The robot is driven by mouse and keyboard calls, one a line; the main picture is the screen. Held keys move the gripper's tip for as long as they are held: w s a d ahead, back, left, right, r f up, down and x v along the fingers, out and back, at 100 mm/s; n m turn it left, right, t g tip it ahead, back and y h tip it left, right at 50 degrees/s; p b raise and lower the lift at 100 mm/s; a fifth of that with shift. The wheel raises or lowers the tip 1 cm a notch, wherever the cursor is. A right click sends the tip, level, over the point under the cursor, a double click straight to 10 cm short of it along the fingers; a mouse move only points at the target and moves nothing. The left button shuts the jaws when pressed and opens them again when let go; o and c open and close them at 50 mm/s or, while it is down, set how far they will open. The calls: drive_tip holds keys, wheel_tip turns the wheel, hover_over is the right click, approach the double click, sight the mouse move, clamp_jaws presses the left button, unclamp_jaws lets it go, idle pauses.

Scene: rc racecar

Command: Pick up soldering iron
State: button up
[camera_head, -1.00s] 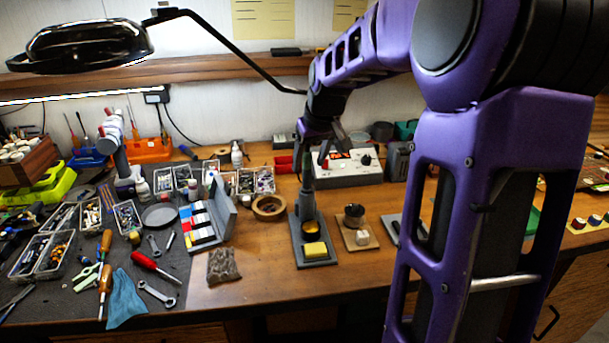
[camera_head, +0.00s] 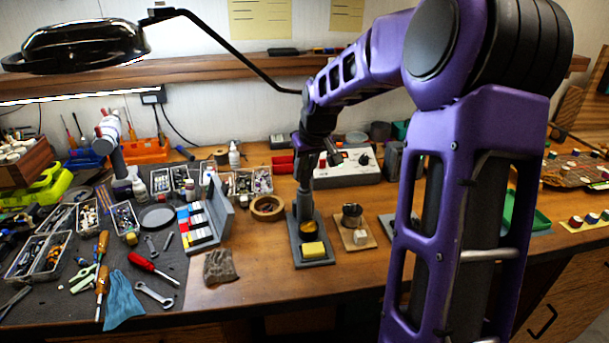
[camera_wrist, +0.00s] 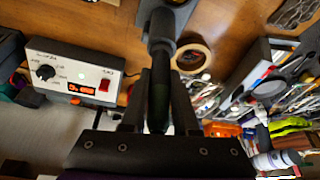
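The soldering iron (camera_head: 305,180) stands upright in its grey stand (camera_head: 316,263), which has a yellow sponge (camera_head: 314,249) at the front. In the wrist view the iron's dark handle (camera_wrist: 159,88) runs between the two fingers of my gripper (camera_wrist: 161,82). In the head view my gripper (camera_head: 318,157) is around the top of the handle, with one finger visible to its right. The fingers look spread, with the handle between them. Any contact with the handle is hard to make out.
The white soldering station (camera_head: 347,167) stands close behind on the right. A tape roll (camera_head: 267,208) lies left of the stand. The bench front near the stand is clear.

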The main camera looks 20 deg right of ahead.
clamp_jaws()
wheel_tip(320, 180, up, 18)
drive_tip(key=p, duration=0.1)
idle(0.5)
idle(0.3)
